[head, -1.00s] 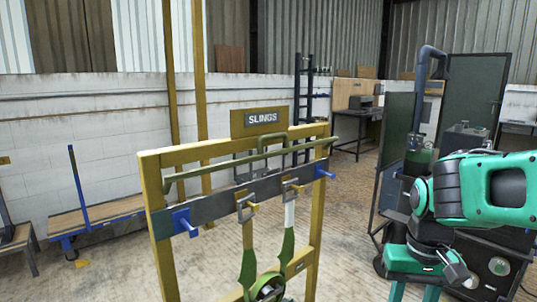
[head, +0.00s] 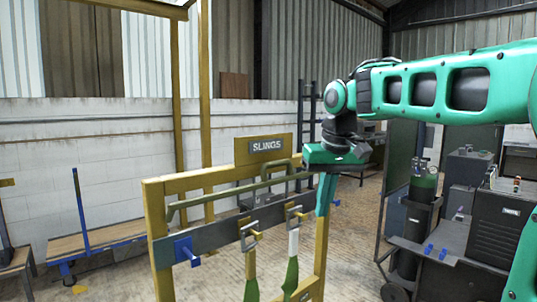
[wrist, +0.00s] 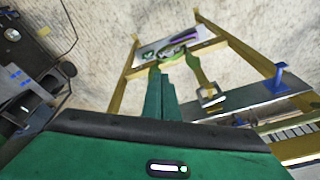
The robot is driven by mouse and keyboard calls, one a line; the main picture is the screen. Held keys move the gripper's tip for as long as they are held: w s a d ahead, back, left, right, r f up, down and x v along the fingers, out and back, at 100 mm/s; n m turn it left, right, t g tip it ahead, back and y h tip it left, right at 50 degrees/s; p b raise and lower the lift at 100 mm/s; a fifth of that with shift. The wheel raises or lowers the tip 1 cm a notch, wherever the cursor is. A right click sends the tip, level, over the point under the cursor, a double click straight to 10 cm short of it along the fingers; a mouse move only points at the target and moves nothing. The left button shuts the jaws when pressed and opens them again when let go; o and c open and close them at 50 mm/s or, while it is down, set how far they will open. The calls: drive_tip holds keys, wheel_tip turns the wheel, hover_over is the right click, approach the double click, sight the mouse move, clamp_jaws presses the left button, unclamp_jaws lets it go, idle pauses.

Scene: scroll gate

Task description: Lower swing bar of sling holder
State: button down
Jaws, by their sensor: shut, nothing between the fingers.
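The yellow sling holder frame (head: 157,240) with a SLINGS sign (head: 266,148) stands centre in the head view. Its olive-green swing bar (head: 220,193) runs across the upper part, above a dark hook plate (head: 215,233), with a raised loop near the middle. A blue bracket (head: 187,250) sits at the plate's left end; the right one is partly hidden. My gripper (head: 323,212) points down at the frame's right post, covering the bar's right end. Its fingers are shut and empty; they also show in the wrist view (wrist: 158,78). I cannot tell whether they touch the bar.
Green slings (head: 291,275) hang from hooks on the plate. A dark cart with a gas cylinder (head: 419,195) stands at the right. A bench with a blue upright (head: 100,236) is at the left.

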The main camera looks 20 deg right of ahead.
drive_tip(key=w+a+r+n+t, duration=0.1)
drive_tip(key=w+a+r+n, duration=0.1)
drive_tip(key=w+r, duration=0.2)
drive_tip(key=w+a+r+n+t+y, duration=0.1)
drive_tip(key=w+a+r+n, duration=0.1)
drive_tip(key=r, duration=0.9)
drive_tip(key=w+a+r+n+t+y, duration=0.1)
drive_tip(key=w+a+r+n, duration=0.1)
drive_tip(key=w+r, duration=0.4)
drive_tip(key=shift+w+a+r, duration=0.3)
drive_tip(key=shift+a+r, duration=0.35)
drive_tip(key=shift+a, duration=0.15)
drive_tip(key=shift+w+a+f, duration=0.15)
drive_tip(key=shift+w+f, duration=0.2)
drive_tip(key=shift+f, duration=1.55)
drive_tip(key=shift+w+a+f, duration=0.1)
drive_tip(key=shift+w+f, duration=0.25)
drive_tip(key=shift+f, duration=1.5)
drive_tip(key=shift+w+a+f, duration=0.15)
drive_tip(key=shift+w+f, duration=0.2)
drive_tip(key=shift+f, duration=1.55)
